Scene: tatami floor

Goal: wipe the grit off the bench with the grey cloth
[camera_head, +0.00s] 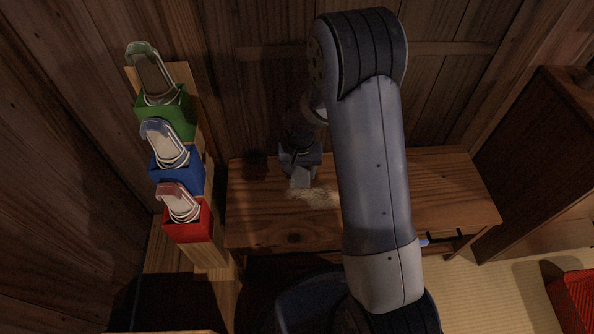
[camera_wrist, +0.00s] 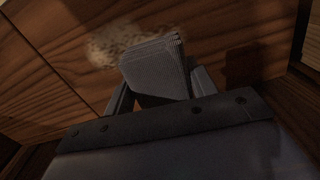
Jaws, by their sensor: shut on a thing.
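My gripper (camera_head: 300,173) is over the back left part of the wooden bench (camera_head: 265,215), pointing down. It is shut on the folded grey cloth (camera_wrist: 157,70), which shows between the two fingers in the wrist view. In the head view the cloth (camera_head: 301,180) is a small pale grey patch under the gripper. The pale grit (camera_head: 315,196) lies on the bench right beside the cloth. In the wrist view the grit (camera_wrist: 108,45) spreads behind and left of the cloth. My arm hides part of the bench and perhaps some grit. I cannot tell whether the cloth touches the wood.
On the left, a stepped wooden stand holds a green bin (camera_head: 178,115), a blue bin (camera_head: 190,178) and a red bin (camera_head: 195,224), each with a clear-looking container. A dark wooden cabinet (camera_head: 540,150) stands right. A red crate (camera_head: 575,300) sits on the tatami (camera_head: 515,290).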

